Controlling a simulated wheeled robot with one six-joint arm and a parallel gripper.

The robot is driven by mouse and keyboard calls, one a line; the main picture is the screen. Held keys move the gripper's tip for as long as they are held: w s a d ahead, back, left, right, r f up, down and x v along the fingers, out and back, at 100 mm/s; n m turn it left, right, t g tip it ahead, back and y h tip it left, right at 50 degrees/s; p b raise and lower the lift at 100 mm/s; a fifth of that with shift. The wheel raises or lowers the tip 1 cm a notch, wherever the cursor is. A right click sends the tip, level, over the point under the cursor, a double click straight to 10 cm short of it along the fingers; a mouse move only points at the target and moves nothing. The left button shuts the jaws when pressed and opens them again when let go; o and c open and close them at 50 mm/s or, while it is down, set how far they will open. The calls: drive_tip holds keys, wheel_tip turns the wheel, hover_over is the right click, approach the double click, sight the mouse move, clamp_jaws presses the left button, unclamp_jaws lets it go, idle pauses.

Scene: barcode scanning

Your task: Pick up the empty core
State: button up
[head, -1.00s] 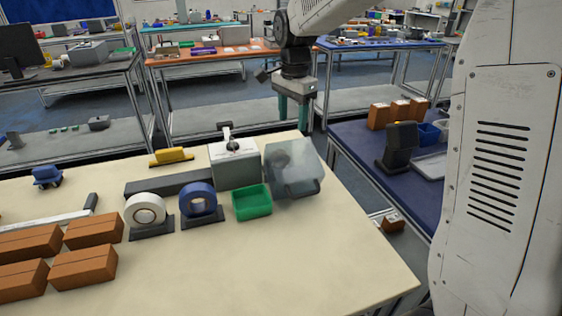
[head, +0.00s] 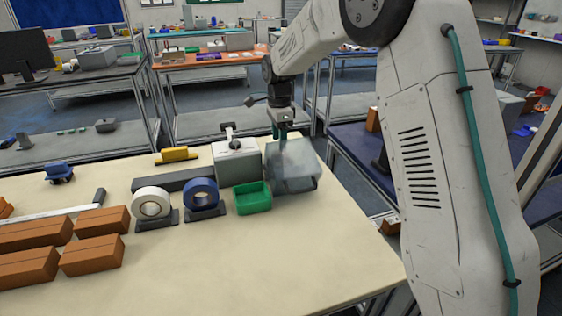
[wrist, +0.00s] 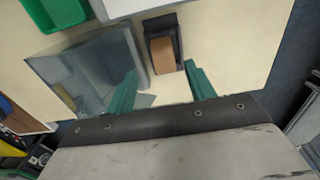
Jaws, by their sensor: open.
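In the wrist view a brown core (wrist: 162,54), seen from above, sits in a dark holder (wrist: 178,38). It looks like the empty core, though its hole is not visible from here. My gripper (wrist: 161,70) has its two teal fingers apart, with nothing between the tips. The core lies just beyond the gap between them in the picture. In the head view my gripper (head: 283,132) points down behind the translucent grey bin (head: 292,172), and the core cannot be made out there.
The translucent bin (wrist: 75,62) stands close beside my left finger in the wrist view. A green tray (head: 252,198), a grey box (head: 237,162), a blue tape roll (head: 203,193) and a white tape roll (head: 152,203) stand nearby. Brown boxes (head: 92,255) lie front left. The table's front right is clear.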

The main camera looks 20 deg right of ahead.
drive_tip(key=shift+d+f, duration=0.35)
drive_tip(key=shift+f, duration=0.55)
drive_tip(key=f, duration=0.4)
drive_tip(key=shift+w+f, duration=0.25)
drive_tip(key=shift+f, duration=0.1)
drive_tip(key=c, duration=1)
drive_tip(key=shift+c, duration=0.2)
